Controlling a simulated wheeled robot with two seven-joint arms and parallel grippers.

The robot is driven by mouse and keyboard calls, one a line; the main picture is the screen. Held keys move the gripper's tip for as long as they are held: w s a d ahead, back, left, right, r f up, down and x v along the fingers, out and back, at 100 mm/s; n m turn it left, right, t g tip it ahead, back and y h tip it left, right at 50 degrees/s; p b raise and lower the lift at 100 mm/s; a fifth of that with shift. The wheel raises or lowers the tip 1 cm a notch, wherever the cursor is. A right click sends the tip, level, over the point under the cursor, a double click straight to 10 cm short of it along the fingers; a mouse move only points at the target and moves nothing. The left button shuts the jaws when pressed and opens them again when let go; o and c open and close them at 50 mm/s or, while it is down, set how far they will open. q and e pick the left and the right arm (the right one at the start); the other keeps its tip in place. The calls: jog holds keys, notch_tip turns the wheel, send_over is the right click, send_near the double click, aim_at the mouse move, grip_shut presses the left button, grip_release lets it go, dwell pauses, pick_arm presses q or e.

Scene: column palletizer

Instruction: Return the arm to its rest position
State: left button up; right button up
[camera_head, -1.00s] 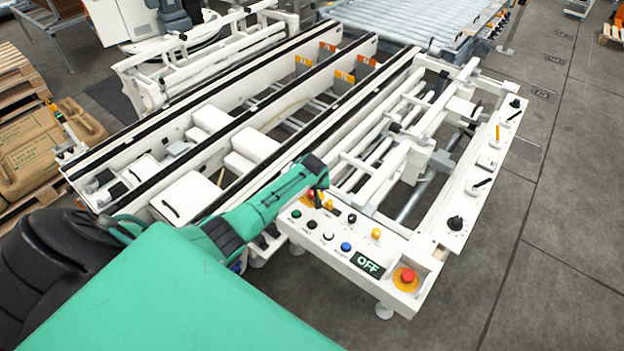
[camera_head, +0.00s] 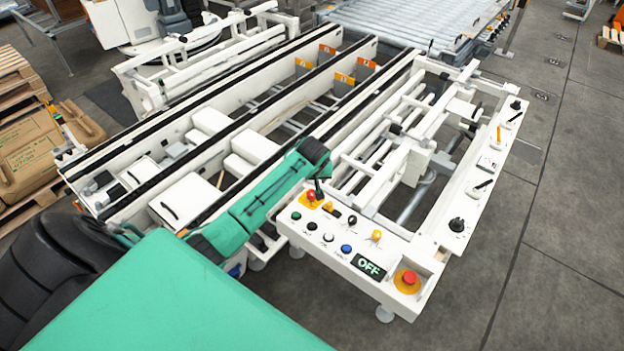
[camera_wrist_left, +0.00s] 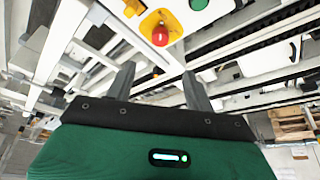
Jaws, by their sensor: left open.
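My left arm, in a green sleeve, reaches in from the lower left over the front of the machine. My left gripper (camera_head: 318,189) shows as small dark fingers at the end of the arm, close to the red button on a yellow base (camera_head: 310,197) of the white control panel (camera_head: 335,262). In the left wrist view my left gripper (camera_wrist_left: 156,78) is open, with nothing between its two grey fingers. The red button (camera_wrist_left: 160,36) lies beyond the fingertips there, apart from them. My right gripper is not in view.
White conveyor rails (camera_head: 262,122) run behind the arm. A stack of pallets and sacks (camera_head: 35,150) stands at left. Grey floor (camera_head: 560,230) at right is clear.

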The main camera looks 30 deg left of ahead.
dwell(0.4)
pick_arm(q)
jog(key=s+d+f+m+h, duration=0.1)
jog(key=s+d+m, duration=0.2)
jog(key=s+d, duration=0.45)
jog(key=s+d+f+m+h, duration=0.15)
jog(key=s+d, duration=0.25)
jog(key=s, duration=0.6)
jog(key=s+d+r+m, duration=0.2)
jog(key=s+d+r, duration=0.15)
jog(key=s, duration=0.65)
jog(key=s+d+r+m, duration=0.2)
jog(key=s+r+m, duration=0.15)
jog(key=s, duration=0.55)
notch_tip(320, 180, down, 30)
jog(key=f+g+b, duration=0.1)
jog(key=b, duration=0.1)
jog(key=s+a+f+g+b, duration=0.1)
jog(key=s+a+f, duration=0.1)
jog(key=s+f, duration=0.8)
jog(key=s+a+f, duration=0.2)
jog(key=s+f, duration=0.7)
jog(key=f, duration=0.3)
jog(key=shift+s+f+n+g+b, duration=0.3)
jog(key=shift+s+f+g+b, duration=0.05)
jog(key=shift+g, duration=0.05)
